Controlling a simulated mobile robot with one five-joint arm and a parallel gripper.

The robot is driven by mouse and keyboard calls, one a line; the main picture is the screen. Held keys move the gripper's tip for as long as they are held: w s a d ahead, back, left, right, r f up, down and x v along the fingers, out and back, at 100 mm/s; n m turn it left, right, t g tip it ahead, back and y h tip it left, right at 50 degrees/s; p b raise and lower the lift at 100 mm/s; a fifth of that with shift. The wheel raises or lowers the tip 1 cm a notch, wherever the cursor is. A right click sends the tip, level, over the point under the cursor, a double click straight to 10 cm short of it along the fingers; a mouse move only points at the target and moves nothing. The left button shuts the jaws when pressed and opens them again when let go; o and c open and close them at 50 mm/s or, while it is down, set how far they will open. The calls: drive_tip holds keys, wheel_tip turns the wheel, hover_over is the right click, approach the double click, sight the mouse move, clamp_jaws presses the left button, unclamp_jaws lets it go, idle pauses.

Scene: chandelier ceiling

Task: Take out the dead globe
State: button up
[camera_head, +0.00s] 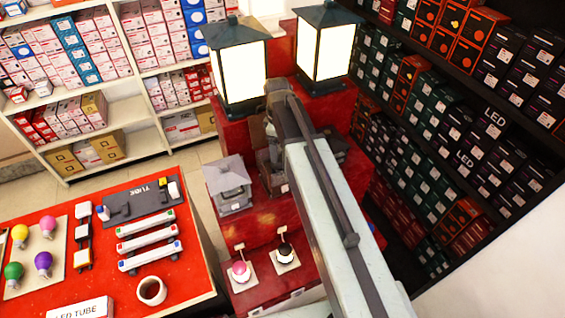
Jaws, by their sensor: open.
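A dark, unlit globe (286,251) sits on a small white square base on the red stepped stand. A pink globe (240,270) sits on a similar base to its left. Whether the dark one is the dead globe I cannot tell for sure. Two large lanterns, the left one (239,70) and the right one (327,50), glow white on the top step. The dark end of my arm, with my gripper (273,97), is in front of the left lantern's lower right edge. My gripper is open; its fingertips are hard to make out and I see nothing held.
A small grey lantern (229,183) stands on the middle step; dark objects beside it are partly behind my arm. A red table (188,285) at left holds coloured bulbs, tubes and a white mug (151,290). Boxed shelves (95,105) stand behind and at right.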

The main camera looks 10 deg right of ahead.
sight(278, 164)
drive_tip(key=shift+w+n, duration=0.2)
drive_tip(key=shift+n, duration=0.1)
drive_tip(key=f+b, duration=0.8)
drive_tip(key=shift+s, duration=0.2)
drive_tip(key=shift+r, duration=0.1)
drive_tip(key=c, duration=1.5)
